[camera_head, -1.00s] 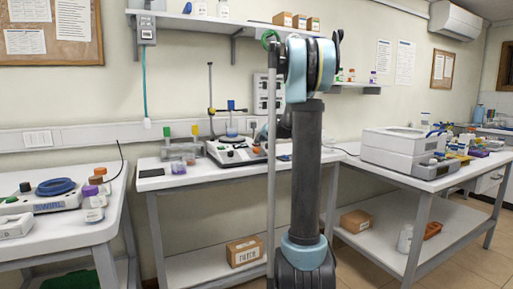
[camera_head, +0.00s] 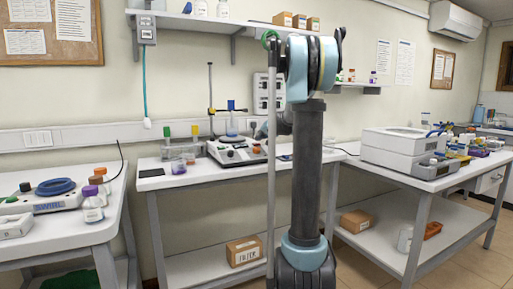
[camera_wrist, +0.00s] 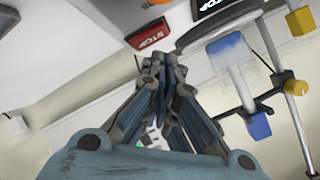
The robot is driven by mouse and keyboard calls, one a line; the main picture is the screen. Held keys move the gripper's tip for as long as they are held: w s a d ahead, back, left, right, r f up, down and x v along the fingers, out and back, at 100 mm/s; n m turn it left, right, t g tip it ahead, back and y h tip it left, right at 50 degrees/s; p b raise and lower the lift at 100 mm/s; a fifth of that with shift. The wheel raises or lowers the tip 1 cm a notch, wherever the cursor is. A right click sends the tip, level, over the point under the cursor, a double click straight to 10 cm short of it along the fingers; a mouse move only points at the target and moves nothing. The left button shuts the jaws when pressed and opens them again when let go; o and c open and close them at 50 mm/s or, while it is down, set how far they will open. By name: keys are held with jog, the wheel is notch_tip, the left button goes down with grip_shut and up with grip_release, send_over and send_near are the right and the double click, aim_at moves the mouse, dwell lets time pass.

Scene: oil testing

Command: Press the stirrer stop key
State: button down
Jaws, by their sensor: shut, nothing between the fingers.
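In the wrist view a red key with white STOP lettering (camera_wrist: 147,36) sits on the pale face of the stirrer unit (camera_wrist: 97,15), at the upper left. My gripper (camera_wrist: 160,72) is shut and empty, its tips pointing towards that face just below and right of the red key. I see a gap in the picture between tips and key; contact cannot be told. In the head view the stirrer (camera_head: 236,151) stands on the middle bench with a blue-topped vessel over it. My arm hides much of my gripper there.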

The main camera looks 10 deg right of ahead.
jog(key=shift+s+d+r, duration=0.1)
jog(key=shift+s+r, duration=0.15)
jog(key=shift+r, duration=0.5)
jog(key=shift+s+d+r, duration=0.1)
jog(key=shift+s+r, duration=0.2)
jog(key=shift+r, duration=0.5)
jog(key=shift+s+d+r, duration=0.1)
jog(key=shift+s+r, duration=0.15)
jog(key=shift+r, duration=0.5)
jog(key=s+a+f+n+g, duration=0.15)
jog(key=s+f, duration=0.25)
jog(key=s, duration=0.6)
jog(key=s+a+f+n+g+h, duration=0.1)
jog(key=s+a+f+g, duration=0.3)
jog(key=s, duration=0.6)
jog(key=s+a+f+n, duration=0.1)
jog(key=s+f, duration=0.4)
jog(key=s, duration=0.5)
jog(key=s+d+f+g+h, duration=0.2)
jog(key=s+f, duration=0.7)
jog(key=s, duration=0.4)
jog(key=s+d+f+g+h, duration=0.2)
jog(key=s+d+f, duration=0.1)
jog(key=s+f, duration=0.6)
jog(key=s, duration=0.4)
jog(key=shift+d+f+n, duration=0.15)
jog(key=shift+d+n, duration=0.05)
jog(key=shift+n, duration=0.15)
jog(key=shift+g, duration=0.25)
